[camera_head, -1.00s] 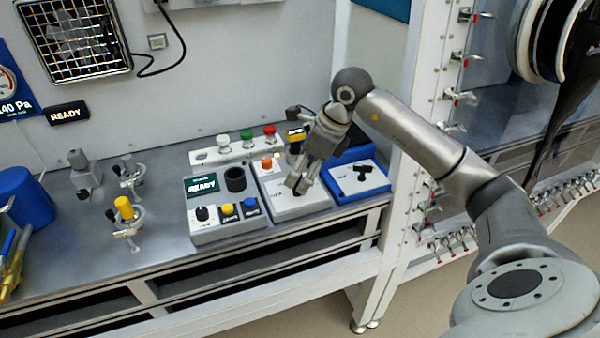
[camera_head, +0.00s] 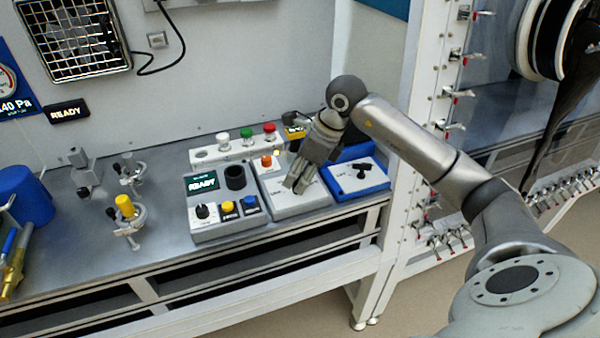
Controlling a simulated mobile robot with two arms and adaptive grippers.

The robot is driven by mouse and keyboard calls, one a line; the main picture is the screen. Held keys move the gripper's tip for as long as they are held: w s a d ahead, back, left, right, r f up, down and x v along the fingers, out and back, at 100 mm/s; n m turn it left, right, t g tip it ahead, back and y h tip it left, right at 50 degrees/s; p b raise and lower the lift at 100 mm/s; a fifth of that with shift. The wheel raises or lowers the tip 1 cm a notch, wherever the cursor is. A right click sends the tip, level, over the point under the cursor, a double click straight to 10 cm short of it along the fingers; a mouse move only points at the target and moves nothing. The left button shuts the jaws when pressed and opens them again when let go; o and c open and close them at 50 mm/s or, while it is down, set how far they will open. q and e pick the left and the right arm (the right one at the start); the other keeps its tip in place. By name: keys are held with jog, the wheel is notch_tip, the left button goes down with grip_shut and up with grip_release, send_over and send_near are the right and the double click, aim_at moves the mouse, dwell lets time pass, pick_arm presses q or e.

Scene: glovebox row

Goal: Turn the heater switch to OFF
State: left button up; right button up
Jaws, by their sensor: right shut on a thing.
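The grey control box (camera_head: 291,206) in the middle of the bench has an orange lamp or button (camera_head: 266,161) near its top. My right gripper (camera_head: 299,187) reaches down onto this box from the upper right. Its fingers are shut on a small knob on the box's top, which I take to be the heater switch. The fingers hide the knob and most of its markings, so its setting cannot be read. My left gripper is not in view.
Left of the box stands a grey panel (camera_head: 218,232) with a READY display, a black knob, and yellow and blue buttons. A blue box (camera_head: 371,190) with a black handle is to the right. Green, red and white buttons (camera_head: 246,133) stand behind. Clamps (camera_head: 128,168) are further left.

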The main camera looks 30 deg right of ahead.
jog(key=shift+n, duration=0.3)
jog(key=n+g+y+b, duration=0.1)
jog(key=n, duration=0.1)
jog(key=shift+w+n, duration=0.15)
jog(key=shift+n, duration=0.15)
jog(key=shift+w+n+g+y+b, duration=0.1)
jog(key=shift+n+g+y+b, duration=0.4)
jog(key=shift+n, duration=1.6)
jog(key=o, duration=1)
jog(key=shift+g, duration=0.3)
